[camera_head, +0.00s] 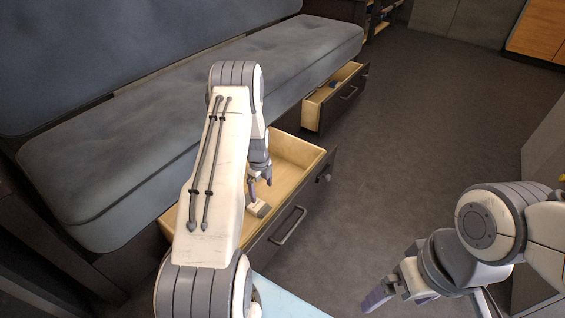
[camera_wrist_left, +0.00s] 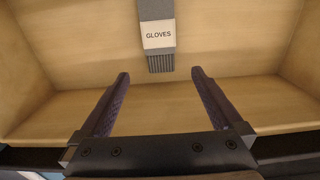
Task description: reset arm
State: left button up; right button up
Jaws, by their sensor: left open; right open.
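My left gripper (camera_head: 261,186) reaches over the open near drawer (camera_head: 296,152) under the sofa, and its arm hides part of that drawer. A small grey item with a white label reading "GLOVES" (camera_wrist_left: 158,38) lies on the drawer's wooden floor; it also shows in the head view (camera_head: 259,209), just below the fingers. In the left wrist view the two dark fingers (camera_wrist_left: 158,98) are apart with nothing between them, and the gloves item is beyond their tips. My right gripper (camera_head: 388,291) is over the floor at the lower right, empty, with its fingers partly hidden.
A second drawer (camera_head: 336,96) stands open farther along the sofa (camera_head: 130,140), with small items inside. The dark floor (camera_head: 430,130) to the right of the drawers is clear. A light blue surface (camera_head: 285,300) shows at the bottom, and a grey block stands at the right edge.

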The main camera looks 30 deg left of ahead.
aim_at(263, 209)
pick_arm(q)
notch_tip(263, 209, down, 12)
jog(key=b, duration=0.8)
jog(key=shift+f, duration=0.15)
notch_tip(263, 209, up, 4)
jog(key=shift+f+p, duration=0.1)
jog(key=shift+p, duration=1.1)
jog(key=shift+f, duration=0.1)
